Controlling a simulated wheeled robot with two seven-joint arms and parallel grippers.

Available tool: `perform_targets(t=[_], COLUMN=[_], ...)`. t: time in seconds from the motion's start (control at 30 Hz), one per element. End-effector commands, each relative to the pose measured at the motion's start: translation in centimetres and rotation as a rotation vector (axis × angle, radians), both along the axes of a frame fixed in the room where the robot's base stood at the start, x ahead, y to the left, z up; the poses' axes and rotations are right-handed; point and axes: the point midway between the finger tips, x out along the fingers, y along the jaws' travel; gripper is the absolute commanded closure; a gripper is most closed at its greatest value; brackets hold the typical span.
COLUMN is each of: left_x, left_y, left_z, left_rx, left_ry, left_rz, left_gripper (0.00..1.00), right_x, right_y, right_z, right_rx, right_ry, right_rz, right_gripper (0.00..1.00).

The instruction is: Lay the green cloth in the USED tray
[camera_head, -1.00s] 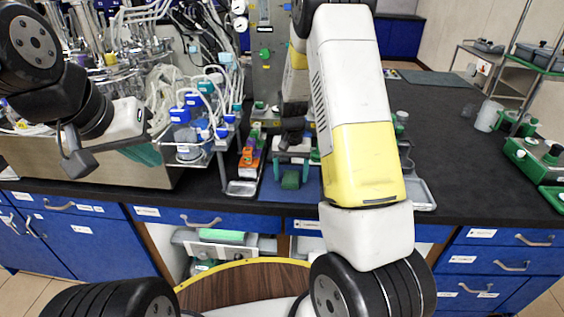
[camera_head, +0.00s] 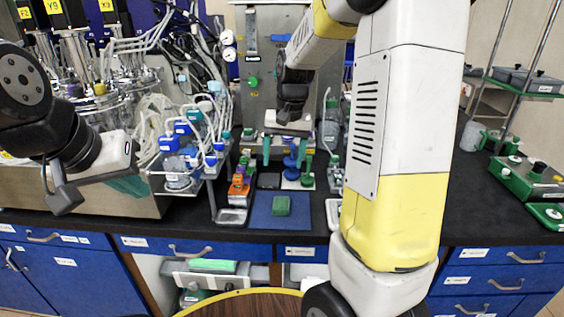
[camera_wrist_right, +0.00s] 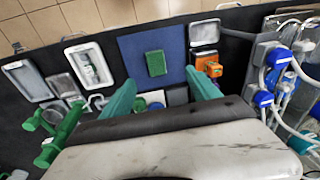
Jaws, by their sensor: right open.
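The green cloth (camera_head: 281,206) is a small folded block lying flat on the blue mat (camera_head: 260,218); it also shows in the right wrist view (camera_wrist_right: 156,63). My right gripper (camera_head: 285,152) is open and empty, behind the cloth in the head view. In the right wrist view its teal fingers (camera_wrist_right: 162,92) are spread wide, with the cloth beyond their tips. Small metal trays lie left (camera_head: 232,216) and right (camera_head: 333,214) of the mat; I cannot read which is USED. My left gripper (camera_head: 128,187) is at far left, its fingers mostly hidden.
A rack of blue-capped bottles (camera_head: 185,160) and tubing stands left of the mat. An orange-and-purple item (camera_head: 238,188) sits behind the left tray. Green-handled items (camera_wrist_right: 55,135) and a white-rimmed tray (camera_wrist_right: 88,64) show in the right wrist view.

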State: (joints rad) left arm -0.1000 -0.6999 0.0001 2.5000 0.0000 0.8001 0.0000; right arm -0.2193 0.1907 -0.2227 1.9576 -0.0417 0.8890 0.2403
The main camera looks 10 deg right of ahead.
Motion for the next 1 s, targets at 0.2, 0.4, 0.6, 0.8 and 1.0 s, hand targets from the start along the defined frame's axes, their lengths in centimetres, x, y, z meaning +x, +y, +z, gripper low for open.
perform_targets(t=[0.2,0.4,0.6,0.8,1.0], left_x=[0.0,0.0,0.0,0.0,0.0], left_y=[0.0,0.0,0.0,0.0,0.0], left_z=[0.0,0.0,0.0,0.0,0.0], left_rx=[0.000,0.000,0.000,0.000,0.000], left_ry=[0.000,0.000,0.000,0.000,0.000], left_rz=[0.000,0.000,0.000,0.000,0.000], left_gripper=[1.00,1.00,1.00,1.00,1.00], right_x=[-7.7,-14.7,-19.0,-19.7,-15.1], right_y=[0.6,1.3,1.7,1.8,1.4], right_z=[6.7,9.5,9.9,9.7,8.9], right_rx=[0.064,0.064,0.036,0.026,0.040], right_ry=[-0.180,-0.338,-0.441,-0.454,-0.349], right_rz=[0.092,0.179,0.235,0.245,0.196], right_gripper=[0.29,0.29,0.29,0.25,0.25])
